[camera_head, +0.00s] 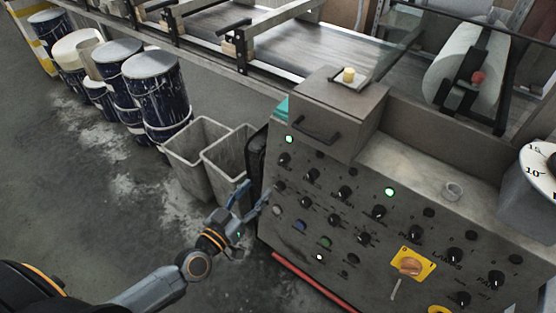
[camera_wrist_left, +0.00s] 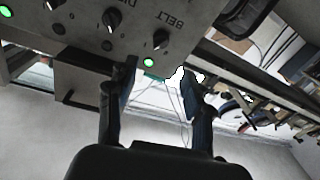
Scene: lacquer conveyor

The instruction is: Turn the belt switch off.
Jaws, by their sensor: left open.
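The belt switch is a small black knob (camera_head: 284,158) at the upper left of the grey control panel (camera_head: 330,269), with a lit green lamp (camera_head: 289,139) above it. In the left wrist view the knob (camera_wrist_left: 160,37) sits by the printed word BELT, its green lamp (camera_wrist_left: 148,62) lit. My left gripper (camera_head: 256,194) is in front of the panel's left edge, lower than the switch. In the left wrist view its fingers (camera_wrist_left: 160,80) are apart with nothing between them, and the knob appears beyond them. I cannot tell the knob's exact setting. My right gripper is not in view.
Several other knobs and lamps fill the panel, with an orange rotary switch on a yellow plate (camera_head: 413,263). A box with a handle (camera_head: 335,109) stands on top. Grey bins (camera_head: 198,158) stand left of the panel, paint drums (camera_head: 155,88) farther left. The floor between is clear.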

